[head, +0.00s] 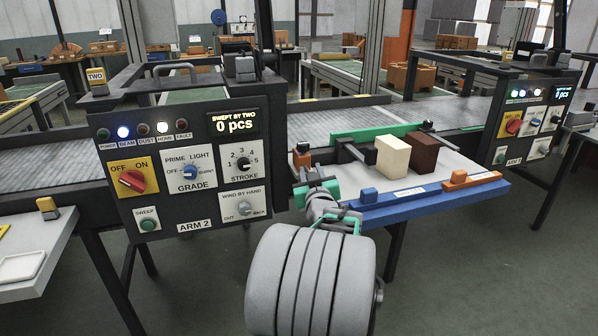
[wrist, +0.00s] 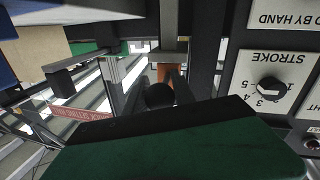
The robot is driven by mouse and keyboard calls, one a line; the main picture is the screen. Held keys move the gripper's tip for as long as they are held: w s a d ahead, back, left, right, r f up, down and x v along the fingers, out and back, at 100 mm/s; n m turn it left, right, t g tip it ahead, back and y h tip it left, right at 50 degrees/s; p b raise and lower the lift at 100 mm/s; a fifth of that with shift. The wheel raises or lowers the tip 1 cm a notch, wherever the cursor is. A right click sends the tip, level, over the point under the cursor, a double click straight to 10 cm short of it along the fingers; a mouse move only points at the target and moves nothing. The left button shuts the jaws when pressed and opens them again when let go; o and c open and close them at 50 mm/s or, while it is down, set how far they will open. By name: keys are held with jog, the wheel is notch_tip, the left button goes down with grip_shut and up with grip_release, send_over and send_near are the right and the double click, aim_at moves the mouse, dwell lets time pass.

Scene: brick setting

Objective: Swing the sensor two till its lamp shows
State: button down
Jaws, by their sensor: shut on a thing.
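My gripper (head: 304,174) is at the left end of the blue-edged table, mostly hidden behind my wrist. It is shut on a small part that I take to be sensor two (head: 302,157), with an orange body and a black top. In the wrist view a round black knob (wrist: 160,95) shows just beyond the dark green block, with orange behind it. The exact grip is hidden. The POWER, DUST and FAULT lamps look unlit.
A cream block (head: 392,157) and a brown block (head: 424,152) stand on the white table top (head: 360,180) right of my gripper. A green rail (head: 350,137) runs behind. The STROKE dial (wrist: 270,88) is close at right in the wrist view. A second panel (head: 530,120) stands right.

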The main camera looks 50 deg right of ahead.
jog(key=c, duration=1.1)
grip_release()
jog(key=shift+o, duration=0.2)
jog(key=v, duration=0.8)
jog(key=shift+d, duration=0.1)
